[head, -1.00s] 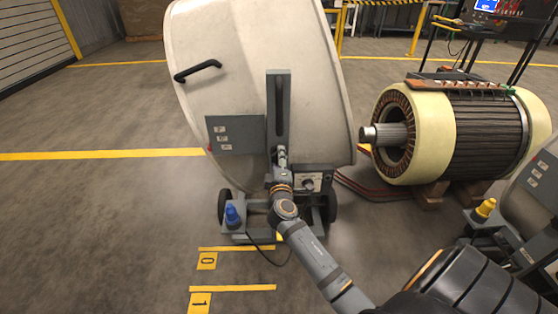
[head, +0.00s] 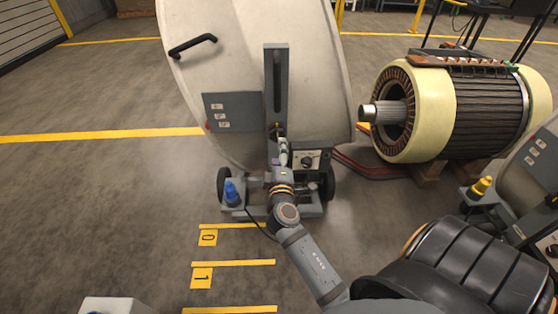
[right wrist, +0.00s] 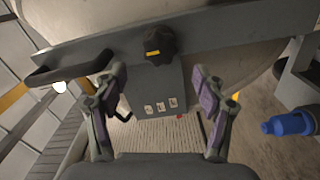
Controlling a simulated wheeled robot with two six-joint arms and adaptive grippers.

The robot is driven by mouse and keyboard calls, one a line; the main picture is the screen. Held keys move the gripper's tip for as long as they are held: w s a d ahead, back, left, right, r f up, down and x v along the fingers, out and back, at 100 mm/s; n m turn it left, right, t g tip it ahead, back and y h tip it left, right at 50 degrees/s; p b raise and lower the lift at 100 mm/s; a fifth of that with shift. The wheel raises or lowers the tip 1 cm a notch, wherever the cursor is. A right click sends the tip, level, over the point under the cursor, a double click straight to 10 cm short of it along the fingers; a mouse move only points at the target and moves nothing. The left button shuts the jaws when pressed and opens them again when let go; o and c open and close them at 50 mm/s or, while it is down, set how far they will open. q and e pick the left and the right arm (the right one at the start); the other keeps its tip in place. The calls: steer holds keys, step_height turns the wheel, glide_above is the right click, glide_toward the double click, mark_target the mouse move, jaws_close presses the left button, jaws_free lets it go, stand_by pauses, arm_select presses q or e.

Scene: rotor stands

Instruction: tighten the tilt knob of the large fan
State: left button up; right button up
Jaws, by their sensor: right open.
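The large fan (head: 300,60) is a big cream drum on a wheeled grey base. A grey slotted bracket (head: 283,60) stands upright on its side. Its tilt knob (right wrist: 160,43) is black and lobed with a yellow mark, and it sits on a grey bar in the right wrist view. In the head view only a small part of the knob (head: 277,127) shows at the bracket's lower end. My right gripper (head: 283,150) is just in front of the fan. In the right wrist view its fingers (right wrist: 158,78) are spread and empty, with the knob ahead of them, untouched.
A grey label panel (head: 231,112) and a black handle (head: 193,45) are on the fan. A blue cap (head: 231,190) stands on its base. A large motor (head: 460,110) rests to the right, and a smaller fan with a yellow cap (head: 482,186) stands nearer. The floor at left is clear.

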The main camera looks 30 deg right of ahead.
steer(key=v, duration=0.3)
steer(key=shift+s+a, duration=0.2)
steer(key=shift+s, duration=0.1)
